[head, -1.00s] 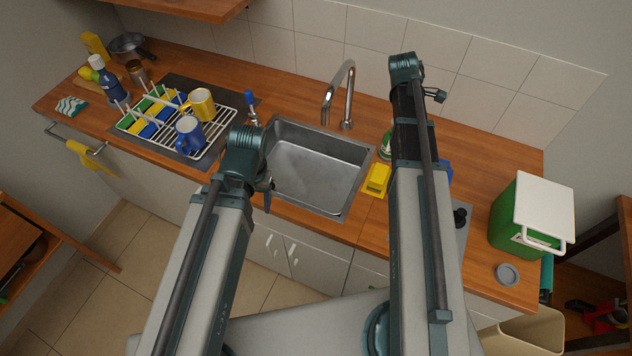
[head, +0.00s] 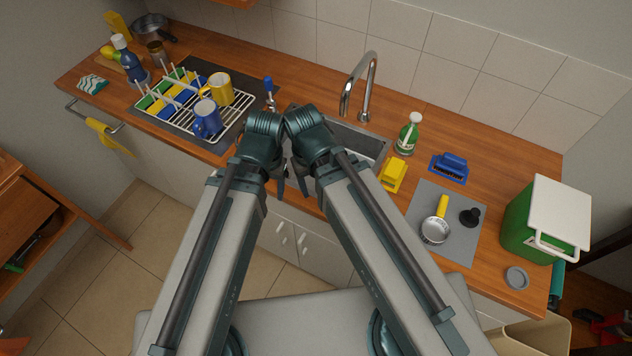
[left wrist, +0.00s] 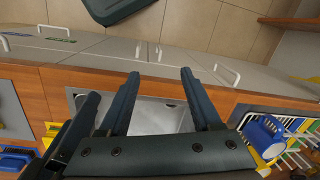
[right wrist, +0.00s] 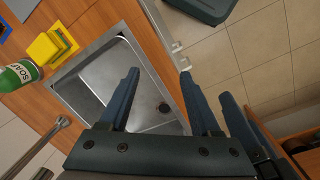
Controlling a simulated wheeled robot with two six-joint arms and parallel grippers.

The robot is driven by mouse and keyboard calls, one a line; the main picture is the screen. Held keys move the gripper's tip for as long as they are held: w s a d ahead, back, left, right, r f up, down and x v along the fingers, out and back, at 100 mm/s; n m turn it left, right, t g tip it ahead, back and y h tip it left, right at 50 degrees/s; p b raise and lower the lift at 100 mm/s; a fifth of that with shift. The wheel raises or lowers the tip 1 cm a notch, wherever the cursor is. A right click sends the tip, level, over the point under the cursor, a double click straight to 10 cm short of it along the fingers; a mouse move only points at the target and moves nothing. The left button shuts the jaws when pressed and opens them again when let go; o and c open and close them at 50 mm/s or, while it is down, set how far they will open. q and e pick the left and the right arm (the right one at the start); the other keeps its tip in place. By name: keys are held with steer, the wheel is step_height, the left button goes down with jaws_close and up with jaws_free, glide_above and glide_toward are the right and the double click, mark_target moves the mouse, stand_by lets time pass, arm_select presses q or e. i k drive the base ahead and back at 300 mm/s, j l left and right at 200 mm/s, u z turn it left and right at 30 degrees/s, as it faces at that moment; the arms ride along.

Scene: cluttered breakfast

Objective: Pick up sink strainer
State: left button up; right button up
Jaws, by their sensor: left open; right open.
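A small round grey item (head: 517,277), which looks like the sink strainer, lies flat on the counter's front right in the head view; it is too small to be certain. A dark round spot (right wrist: 164,108) shows in the sink floor in the right wrist view. My left gripper (head: 277,188) is open and empty over the sink's front; its fingers show in the left wrist view (left wrist: 158,74). My right gripper (head: 304,180) is open and empty close beside it; its fingers show in the right wrist view (right wrist: 159,74). Both are far left of the grey item.
The sink (head: 372,143) is partly hidden by my arms, with a tall faucet (head: 360,85) behind. Right of it are a soap bottle (head: 408,134), yellow sponge (head: 393,174), blue brush (head: 450,167), grey mat (head: 418,205) with pan (head: 436,230) and black stopper (head: 470,217), and green-white bin (head: 545,220).

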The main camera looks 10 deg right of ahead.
mark_target(433, 230)
steer(key=z, duration=1.65)
